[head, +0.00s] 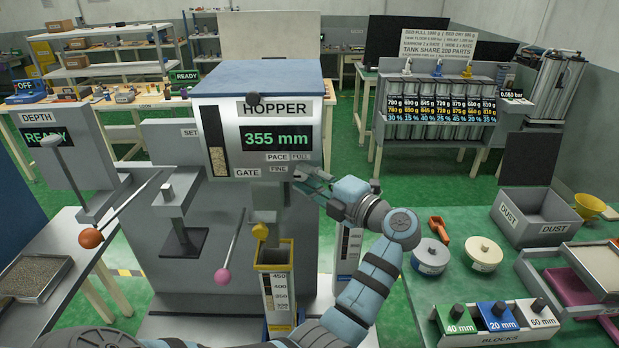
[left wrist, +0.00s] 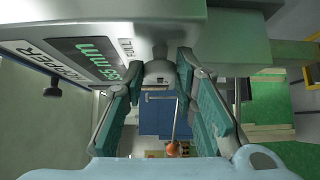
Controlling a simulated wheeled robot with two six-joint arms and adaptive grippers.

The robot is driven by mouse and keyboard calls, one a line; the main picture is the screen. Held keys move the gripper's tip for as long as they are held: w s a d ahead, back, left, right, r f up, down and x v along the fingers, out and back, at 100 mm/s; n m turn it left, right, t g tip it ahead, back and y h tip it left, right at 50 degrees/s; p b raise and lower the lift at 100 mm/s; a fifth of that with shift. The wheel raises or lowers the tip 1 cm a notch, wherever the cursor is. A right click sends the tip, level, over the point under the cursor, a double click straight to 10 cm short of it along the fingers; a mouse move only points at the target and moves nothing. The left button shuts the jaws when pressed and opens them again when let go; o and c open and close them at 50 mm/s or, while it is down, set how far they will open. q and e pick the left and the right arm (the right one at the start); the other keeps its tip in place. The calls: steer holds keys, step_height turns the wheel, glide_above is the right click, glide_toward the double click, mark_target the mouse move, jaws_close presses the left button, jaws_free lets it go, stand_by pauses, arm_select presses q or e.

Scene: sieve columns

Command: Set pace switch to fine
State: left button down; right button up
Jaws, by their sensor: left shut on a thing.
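The hopper (head: 262,83) has a display reading 355 mm, with PACE, FULL and FINE labels (head: 282,163) low on its front. My left gripper (head: 301,178) is at the right end of these labels. In the left wrist view its two green-padded fingers (left wrist: 171,68) are shut on the pace switch (left wrist: 158,73), a small grey knob under the hopper's face. The fingers mostly hide the switch in the head view, so I cannot tell whether it stands at full or fine. My right gripper is not in view.
A yellow-topped measuring cylinder (head: 274,284) stands below the hopper. Levers with an orange ball (head: 91,238) and a pink ball (head: 222,276) stick out at the left. The green table (head: 410,290) at the right holds weights, blocks and a dust bin (head: 536,222).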

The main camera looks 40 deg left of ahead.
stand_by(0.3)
arm_select(q)
steer(key=c, duration=1.3)
jaws_free()
